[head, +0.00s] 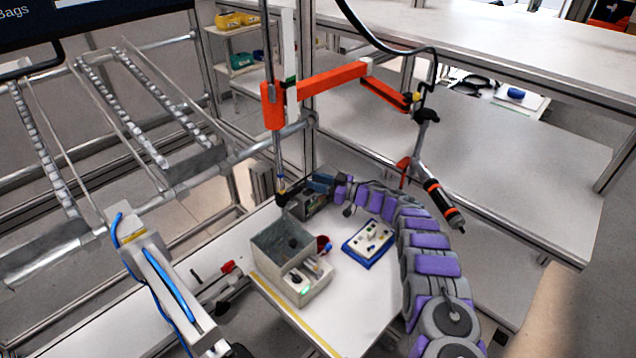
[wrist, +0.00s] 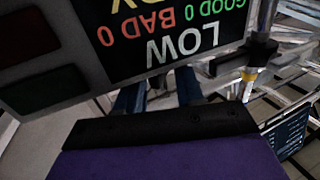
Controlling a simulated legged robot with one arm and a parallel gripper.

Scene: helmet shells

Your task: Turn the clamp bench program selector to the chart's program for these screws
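A grey open-topped box (head: 283,247) stands on the white bench. Its low front unit (head: 305,283) carries a dark knob and a green light. Behind it to the right is a white panel with several small knobs or posts on a blue base (head: 368,246). I cannot tell which knob is the program selector, nor read its marks. My gripper (head: 320,183) is at the back of the bench, beside a dark display unit, apart from both panels. In the wrist view an upside-down screen (wrist: 178,35) reads "LOW", "GOOD 0 BAD 0". My fingertips are not clear. No readable chart shows.
A vertical screwdriver (head: 281,180) hangs from an orange arm (head: 330,78) near my gripper. A second orange-banded tool (head: 441,203) hangs to the right. A red cup (head: 324,245) stands between box and panel. Roller rails (head: 120,110) are at left. The front right of the bench is clear.

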